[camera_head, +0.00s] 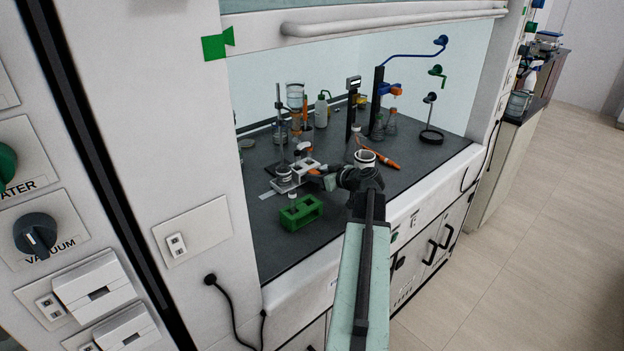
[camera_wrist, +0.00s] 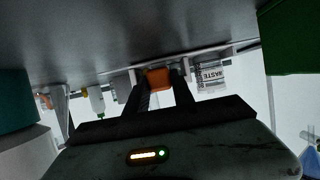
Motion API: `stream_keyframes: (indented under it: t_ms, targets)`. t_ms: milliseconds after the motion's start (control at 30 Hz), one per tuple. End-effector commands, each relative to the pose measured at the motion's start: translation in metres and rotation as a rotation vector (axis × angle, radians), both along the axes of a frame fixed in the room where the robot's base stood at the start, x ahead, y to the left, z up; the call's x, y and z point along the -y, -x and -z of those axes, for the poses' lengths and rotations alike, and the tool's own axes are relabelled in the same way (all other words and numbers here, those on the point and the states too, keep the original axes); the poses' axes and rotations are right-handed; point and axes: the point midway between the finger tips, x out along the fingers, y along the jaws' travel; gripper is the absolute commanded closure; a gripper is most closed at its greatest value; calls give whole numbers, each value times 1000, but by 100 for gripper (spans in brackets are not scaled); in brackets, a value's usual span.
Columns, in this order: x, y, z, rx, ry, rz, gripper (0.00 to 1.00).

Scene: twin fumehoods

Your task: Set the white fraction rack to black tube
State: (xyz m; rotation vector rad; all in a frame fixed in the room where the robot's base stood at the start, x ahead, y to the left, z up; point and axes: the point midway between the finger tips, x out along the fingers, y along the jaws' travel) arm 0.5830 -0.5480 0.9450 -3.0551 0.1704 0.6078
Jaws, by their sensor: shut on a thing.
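The white fraction rack (camera_head: 285,185) stands on the dark worktop inside the fumehood in the head view. It is small there, and I cannot tell which of its tubes is black. My gripper (camera_head: 327,181) reaches in from the right, low over the worktop at the rack's right end. Its fingers are shut on an orange piece (camera_head: 314,172). In the wrist view the orange piece (camera_wrist: 158,78) sits between the two dark fingertips (camera_wrist: 158,84). Whether it is joined to the rack is hidden by the fingers.
A green rack (camera_head: 301,213) stands in front of the white rack and close to it. Stands, bottles and flasks (camera_head: 390,123) stand behind. An orange tool (camera_head: 380,159) lies to the right of my gripper. The front right worktop is mostly clear.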

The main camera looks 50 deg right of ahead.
Motion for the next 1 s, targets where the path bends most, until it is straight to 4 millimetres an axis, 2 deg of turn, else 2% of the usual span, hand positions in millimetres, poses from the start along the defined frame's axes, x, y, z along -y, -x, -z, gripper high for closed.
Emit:
stream_keyframes:
  t_ms: [200,233,300,667,1000]
  targets:
    - [0,1,1,-1,1,1,100]
    - [0,1,1,-1,1,1,68]
    - [0,1,0,-1,0,1,49]
    - [-1,5,-3,0,1,2,49]
    - [-8,62,-28,0,1,3,49]
